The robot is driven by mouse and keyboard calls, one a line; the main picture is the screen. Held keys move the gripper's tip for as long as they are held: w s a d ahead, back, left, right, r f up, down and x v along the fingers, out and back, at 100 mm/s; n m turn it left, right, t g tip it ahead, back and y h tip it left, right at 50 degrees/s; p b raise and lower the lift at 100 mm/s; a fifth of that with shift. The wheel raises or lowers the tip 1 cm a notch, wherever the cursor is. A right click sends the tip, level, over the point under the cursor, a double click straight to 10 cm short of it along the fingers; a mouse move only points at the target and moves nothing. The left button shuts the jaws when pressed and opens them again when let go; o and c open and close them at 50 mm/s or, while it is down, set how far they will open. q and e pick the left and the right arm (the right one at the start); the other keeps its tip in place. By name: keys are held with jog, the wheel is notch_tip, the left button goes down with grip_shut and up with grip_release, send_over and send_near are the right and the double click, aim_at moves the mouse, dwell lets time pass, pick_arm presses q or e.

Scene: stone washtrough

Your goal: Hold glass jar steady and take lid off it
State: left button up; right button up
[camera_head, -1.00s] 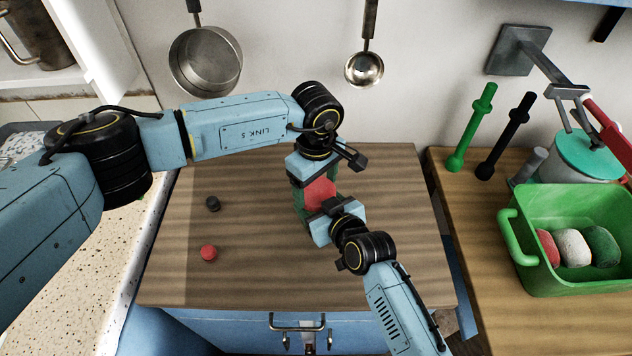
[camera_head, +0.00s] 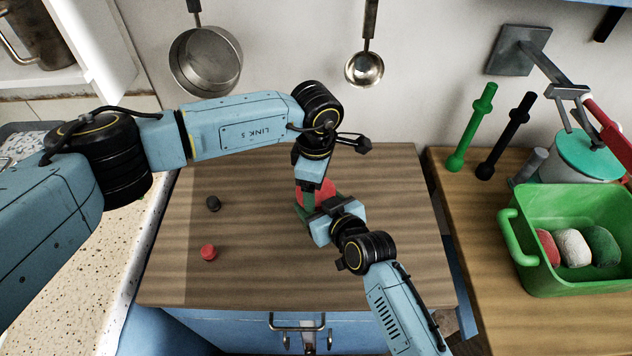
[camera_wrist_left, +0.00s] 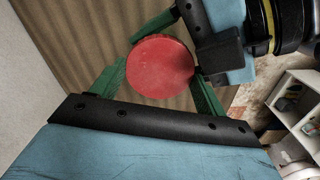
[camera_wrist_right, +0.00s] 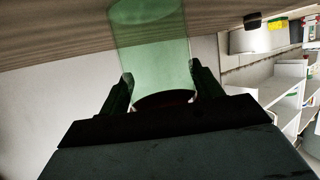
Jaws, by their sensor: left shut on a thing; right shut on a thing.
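The round red lid (camera_head: 316,188) is partly visible in the head view between my grippers, and seen face-on in the left wrist view (camera_wrist_left: 160,66). My left gripper (camera_head: 308,196) reaches down from above and is shut on the lid, one green-padded finger on each side. The translucent green glass jar (camera_wrist_right: 152,48) shows in the right wrist view; it is mostly hidden in the head view. My right gripper (camera_wrist_right: 163,84) is shut on the jar from the side, close below the lid. The lid is at the jar's mouth; I cannot tell whether it is loose.
A small dark piece (camera_head: 213,203) and a small red piece (camera_head: 209,252) lie on the wooden worktop (camera_head: 390,250), left of the grippers. A green bin (camera_head: 560,280) with several rounded items stands at right. A pan (camera_head: 205,62) and ladle (camera_head: 364,69) hang behind.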

pick_arm(q)
jog(key=shift+r, duration=0.15)
jog(key=shift+r, duration=0.95)
jog(key=shift+r, duration=2)
pick_arm(e)
jog(key=o, duration=2)
jog(key=shift+c, duration=0.2)
